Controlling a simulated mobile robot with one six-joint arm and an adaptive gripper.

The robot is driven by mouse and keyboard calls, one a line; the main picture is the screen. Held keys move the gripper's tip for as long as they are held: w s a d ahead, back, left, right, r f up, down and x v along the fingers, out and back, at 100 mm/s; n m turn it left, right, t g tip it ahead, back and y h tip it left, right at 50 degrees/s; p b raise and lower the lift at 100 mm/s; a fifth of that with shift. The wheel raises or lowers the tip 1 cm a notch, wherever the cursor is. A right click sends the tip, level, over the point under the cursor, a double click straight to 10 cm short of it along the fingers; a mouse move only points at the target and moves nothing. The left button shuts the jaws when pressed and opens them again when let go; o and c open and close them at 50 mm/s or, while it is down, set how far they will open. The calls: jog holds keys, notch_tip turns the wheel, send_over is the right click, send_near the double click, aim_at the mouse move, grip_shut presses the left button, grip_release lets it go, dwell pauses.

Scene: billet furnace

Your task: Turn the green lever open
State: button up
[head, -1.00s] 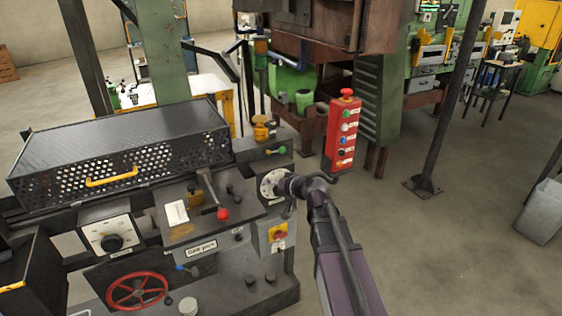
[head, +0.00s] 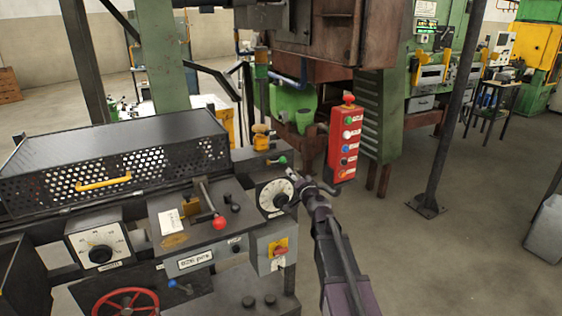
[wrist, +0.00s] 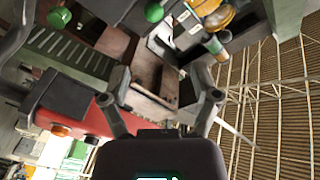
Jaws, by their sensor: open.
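The green lever is a short lever with a green knob (head: 282,160), on top of the dark machine's right end in the head view. A green knob (wrist: 154,12) on a short arm shows at the top edge of the wrist view and looks like the same lever. My gripper (head: 306,184) is close in front of the lever, a little below and to its right in the head view. In the wrist view my gripper (wrist: 160,88) has its fingers spread with nothing between them. The knob lies beyond the fingers and apart from them.
A red button box (head: 343,142) hangs just right of my gripper, also close by in the wrist view (wrist: 88,122). A white dial (head: 274,196) and a red-knobbed lever (head: 219,222) are on the machine. Open floor (head: 400,260) lies to the right.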

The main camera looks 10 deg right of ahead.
aim_at(283, 159)
jog(key=shift+w, duration=0.1)
jog(key=w, duration=0.4)
jog(key=w+a, duration=0.1)
jog(key=w, duration=0.4)
jog(key=w+a, duration=0.1)
jog(key=w, duration=0.3)
jog(key=shift+w+a, duration=0.15)
jog(key=shift+w, duration=0.1)
